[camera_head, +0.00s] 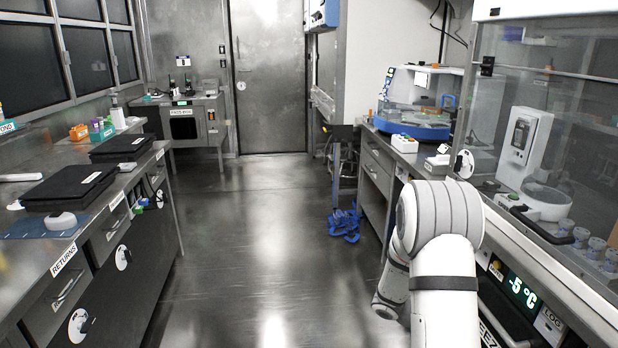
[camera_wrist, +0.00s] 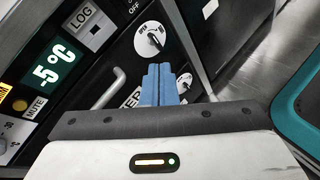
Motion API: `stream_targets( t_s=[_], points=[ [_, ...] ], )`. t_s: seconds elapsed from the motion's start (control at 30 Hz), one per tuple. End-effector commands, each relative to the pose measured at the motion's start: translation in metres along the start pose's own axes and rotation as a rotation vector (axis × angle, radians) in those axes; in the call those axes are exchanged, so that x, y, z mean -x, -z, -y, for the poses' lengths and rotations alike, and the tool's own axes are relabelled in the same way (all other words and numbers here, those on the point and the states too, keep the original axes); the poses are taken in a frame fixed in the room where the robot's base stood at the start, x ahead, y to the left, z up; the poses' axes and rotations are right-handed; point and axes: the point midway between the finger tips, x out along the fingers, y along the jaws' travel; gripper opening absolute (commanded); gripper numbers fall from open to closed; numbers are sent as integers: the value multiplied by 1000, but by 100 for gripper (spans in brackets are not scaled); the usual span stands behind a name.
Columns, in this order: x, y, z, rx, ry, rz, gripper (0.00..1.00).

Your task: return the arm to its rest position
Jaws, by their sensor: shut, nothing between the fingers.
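My white arm (camera_head: 440,255) rises at the lower right in the head view and bends over at the top, with a grey band at the bend. It stands in front of the right-hand bench and freezer front. My gripper (camera_wrist: 159,72) shows in the wrist view as two blue fingers side by side, shut with nothing between them. Behind the fingers is a control panel with a dial (camera_wrist: 151,39) and a "-5 °C" display (camera_wrist: 54,64). I cannot make out the fingers in the head view.
A glass-fronted hood (camera_head: 560,120) and the freezer's display (camera_head: 518,285) are close on the right. A blue-based machine (camera_head: 412,128) stands farther back. Blue straps (camera_head: 344,224) lie on the floor. Black cases (camera_head: 70,186) lie on the left bench. The central aisle floor (camera_head: 250,230) is clear.

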Motion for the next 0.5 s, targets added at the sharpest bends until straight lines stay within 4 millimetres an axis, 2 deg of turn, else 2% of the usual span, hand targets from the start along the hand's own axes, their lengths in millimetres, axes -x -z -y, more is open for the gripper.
stream_targets(
  t_s=[0.03,0.1,0.5],
  points=[
    [20,-32,-3,-46,36,-42,0],
    [40,-59,2,-104,94,-100,0],
    [156,-190,43,-408,406,-495,0]
  ],
)
